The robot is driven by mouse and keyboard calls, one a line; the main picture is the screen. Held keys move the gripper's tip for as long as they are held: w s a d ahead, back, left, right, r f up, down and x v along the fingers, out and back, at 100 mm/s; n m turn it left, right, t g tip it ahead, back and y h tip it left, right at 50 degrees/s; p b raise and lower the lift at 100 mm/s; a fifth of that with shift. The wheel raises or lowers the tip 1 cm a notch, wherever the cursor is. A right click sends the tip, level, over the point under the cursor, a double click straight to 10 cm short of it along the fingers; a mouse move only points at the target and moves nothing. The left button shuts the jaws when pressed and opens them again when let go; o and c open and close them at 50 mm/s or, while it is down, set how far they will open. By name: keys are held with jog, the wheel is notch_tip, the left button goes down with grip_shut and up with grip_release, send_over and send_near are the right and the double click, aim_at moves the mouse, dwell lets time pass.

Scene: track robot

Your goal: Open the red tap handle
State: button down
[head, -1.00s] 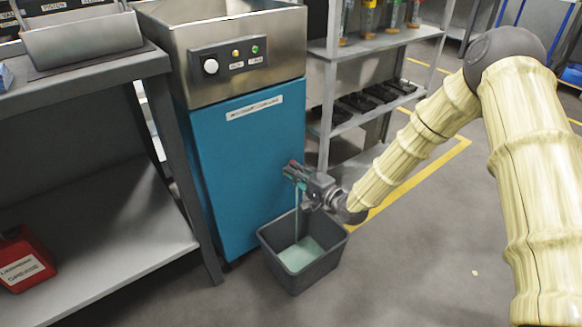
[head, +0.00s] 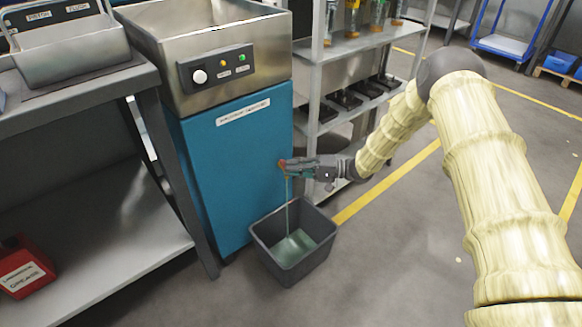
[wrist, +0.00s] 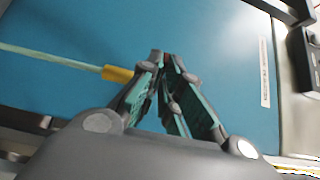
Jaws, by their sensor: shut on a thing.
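The red tap handle (head: 281,163) is on the lower right of the blue machine front (head: 235,165), mostly hidden by my gripper (head: 287,166). In the wrist view, my gripper (wrist: 167,62) has its fingertips close together on a small dark reddish part, the handle. The orange tap spout (wrist: 117,73) shows just left of the fingers. A thin pale green stream (wrist: 50,58) runs from the spout. In the head view the stream (head: 288,205) falls into a dark grey bin (head: 265,245) on the floor, which holds some pale green liquid (head: 294,247).
A steel shelf rack (head: 335,75) stands close behind and right of the machine. A grey workbench (head: 95,88) is at the left, with a red can (head: 22,268) on its lower shelf. Floor right of the bin is clear.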

jog(key=shift+w+d+n+g, duration=0.15)
jog(key=shift+n+g, duration=0.35)
jog(key=shift+g, duration=0.2)
jog(key=c, duration=1.9)
grip_release()
